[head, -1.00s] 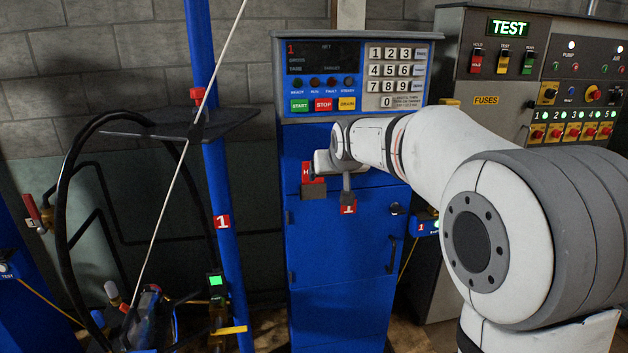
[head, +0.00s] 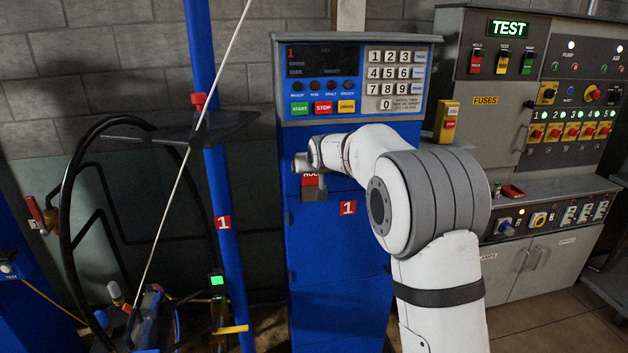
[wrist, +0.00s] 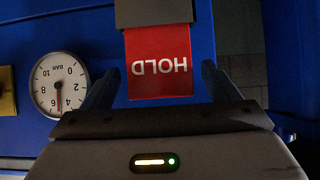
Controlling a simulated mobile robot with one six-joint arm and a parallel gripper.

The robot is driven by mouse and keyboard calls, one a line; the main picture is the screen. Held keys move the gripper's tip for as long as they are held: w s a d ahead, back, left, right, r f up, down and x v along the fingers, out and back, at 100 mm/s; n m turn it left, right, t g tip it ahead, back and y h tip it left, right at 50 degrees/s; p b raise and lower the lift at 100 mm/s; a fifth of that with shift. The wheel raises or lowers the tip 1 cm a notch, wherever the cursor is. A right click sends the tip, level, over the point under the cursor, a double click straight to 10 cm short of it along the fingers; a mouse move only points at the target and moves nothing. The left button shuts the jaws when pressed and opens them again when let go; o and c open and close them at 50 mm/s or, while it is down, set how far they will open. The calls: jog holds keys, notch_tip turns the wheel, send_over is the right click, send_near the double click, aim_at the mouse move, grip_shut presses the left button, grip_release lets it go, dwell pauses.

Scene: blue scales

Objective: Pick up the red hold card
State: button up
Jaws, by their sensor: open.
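The red hold card (wrist: 160,62) shows in the wrist view with its white word HOLD upside down. One end of it sits in a grey holder (wrist: 154,12) at the top of that view. My gripper (wrist: 157,72) is open, with one dark finger on each side of the card and visible gaps between. In the head view the card (head: 310,180) stands in the grey holder (head: 314,194) on the front of the blue cabinet (head: 340,260). My wrist covers the card's upper part there, and the fingers cannot be made out.
A round pressure gauge (wrist: 60,84) is left of the card in the wrist view. The cabinet's keypad panel (head: 350,80) is above the holder. A blue post (head: 222,200) and a black hose (head: 68,200) stand to the left. A grey test console (head: 540,100) is at right.

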jog(key=c, duration=1.1)
jog(key=shift+o, duration=0.2)
jog(key=shift+r, duration=0.1)
